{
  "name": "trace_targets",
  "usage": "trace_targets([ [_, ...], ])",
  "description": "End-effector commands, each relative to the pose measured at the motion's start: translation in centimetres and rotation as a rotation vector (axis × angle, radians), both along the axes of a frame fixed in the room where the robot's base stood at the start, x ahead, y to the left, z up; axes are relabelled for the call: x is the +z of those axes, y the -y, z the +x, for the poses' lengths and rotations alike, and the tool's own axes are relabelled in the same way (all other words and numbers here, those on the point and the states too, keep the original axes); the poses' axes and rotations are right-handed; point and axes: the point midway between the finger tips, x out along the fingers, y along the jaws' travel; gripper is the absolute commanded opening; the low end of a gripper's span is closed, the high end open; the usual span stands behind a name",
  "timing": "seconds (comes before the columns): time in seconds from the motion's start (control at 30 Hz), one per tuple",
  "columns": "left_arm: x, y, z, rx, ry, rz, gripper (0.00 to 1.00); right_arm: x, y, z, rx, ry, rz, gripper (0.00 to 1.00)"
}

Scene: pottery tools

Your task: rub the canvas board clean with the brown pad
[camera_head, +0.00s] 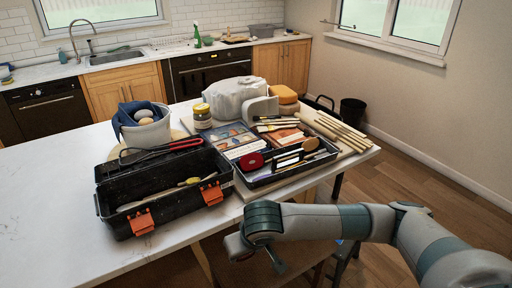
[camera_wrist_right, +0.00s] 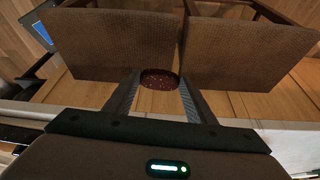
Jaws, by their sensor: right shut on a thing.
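The brown pad (camera_wrist_right: 159,79) shows in the right wrist view as a dark reddish-brown, speckled, rounded piece between the fingertips. My right gripper (camera_wrist_right: 160,84) is shut on it, with a finger on either side. In the head view my right arm reaches in from the right, and its hand hangs in front of the table's near edge, away from the tools. The pad cannot be made out there. I cannot tell for certain which surface is the canvas board; a pale flat board (camera_head: 232,213) shows partly under the tool tray. My left gripper is not in view.
An open black toolbox (camera_head: 120,222) and a black tray of tools (camera_head: 257,181) crowd the near table edge. The white tabletop (camera_head: 50,205) is clear at left. Brown seats (camera_wrist_right: 110,45) lie beyond the gripper.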

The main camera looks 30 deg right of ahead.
Motion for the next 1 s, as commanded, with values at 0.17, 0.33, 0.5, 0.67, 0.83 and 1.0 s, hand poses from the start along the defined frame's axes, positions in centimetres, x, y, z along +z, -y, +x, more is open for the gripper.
trace_targets([
  [0.17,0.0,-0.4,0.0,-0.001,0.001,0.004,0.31,0.0,0.0,0.0,0.0,0.0,0.0,0.29],
  [0.33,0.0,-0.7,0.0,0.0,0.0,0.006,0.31,0.0,0.0,0.0,0.0,0.0,0.0,0.29],
  [0.5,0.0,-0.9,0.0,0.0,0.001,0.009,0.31,0.0,0.0,0.0,0.0,0.0,0.0,0.29],
  [0.67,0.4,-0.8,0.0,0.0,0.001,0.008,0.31,0.5,0.6,0.4,0.003,-0.001,-0.005,0.29],
  [0.83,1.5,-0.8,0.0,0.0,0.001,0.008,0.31,2.4,3.1,1.8,0.013,-0.007,-0.021,0.29],
  [1.0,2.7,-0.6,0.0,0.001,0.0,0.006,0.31,4.7,6.2,3.3,0.028,-0.016,-0.029,0.29],
])
